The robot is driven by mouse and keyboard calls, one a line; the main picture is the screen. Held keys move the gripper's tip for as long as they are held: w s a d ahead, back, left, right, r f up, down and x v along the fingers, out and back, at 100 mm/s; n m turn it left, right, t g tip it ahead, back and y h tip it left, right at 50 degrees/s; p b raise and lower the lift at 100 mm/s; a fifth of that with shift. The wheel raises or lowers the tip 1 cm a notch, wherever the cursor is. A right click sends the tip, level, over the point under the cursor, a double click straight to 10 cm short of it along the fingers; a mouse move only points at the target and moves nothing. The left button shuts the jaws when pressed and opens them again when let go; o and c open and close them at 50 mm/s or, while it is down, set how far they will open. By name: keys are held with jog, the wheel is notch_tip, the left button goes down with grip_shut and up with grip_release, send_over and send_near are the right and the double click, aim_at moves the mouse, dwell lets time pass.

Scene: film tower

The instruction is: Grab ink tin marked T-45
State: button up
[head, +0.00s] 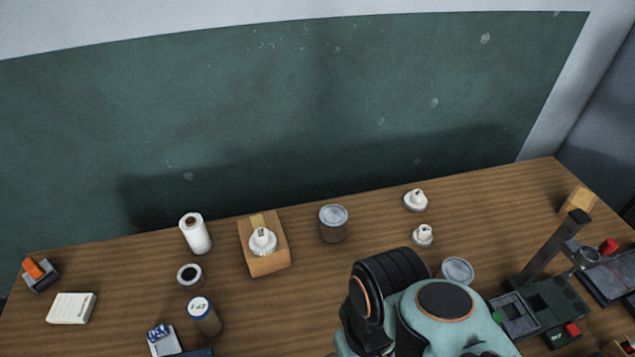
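No label reading T-45 is legible in the head view. A round grey-lidded tin (333,223) stands upright on the table at the back middle. A second grey-lidded tin (457,270) stands to the right, partly hidden behind my arm. A brown cylinder with a white, blue-rimmed lid (203,315) stands at the front left; its dark marking is too small to read surely. I cannot tell which of these is T-45. My arm rises at the front, right of middle, and my gripper is not visible.
A white roll (194,233), a small dark-topped pot (189,276) and a wooden tray with a white bottle (263,240) stand at left. Two white bottles (415,200) (422,236) stand right of middle. A dark upright device (550,260) occupies the right.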

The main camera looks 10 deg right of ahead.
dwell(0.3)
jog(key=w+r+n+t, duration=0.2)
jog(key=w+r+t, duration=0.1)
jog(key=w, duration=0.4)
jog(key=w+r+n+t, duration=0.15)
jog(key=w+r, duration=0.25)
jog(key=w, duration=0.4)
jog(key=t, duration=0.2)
send_over(334, 215)
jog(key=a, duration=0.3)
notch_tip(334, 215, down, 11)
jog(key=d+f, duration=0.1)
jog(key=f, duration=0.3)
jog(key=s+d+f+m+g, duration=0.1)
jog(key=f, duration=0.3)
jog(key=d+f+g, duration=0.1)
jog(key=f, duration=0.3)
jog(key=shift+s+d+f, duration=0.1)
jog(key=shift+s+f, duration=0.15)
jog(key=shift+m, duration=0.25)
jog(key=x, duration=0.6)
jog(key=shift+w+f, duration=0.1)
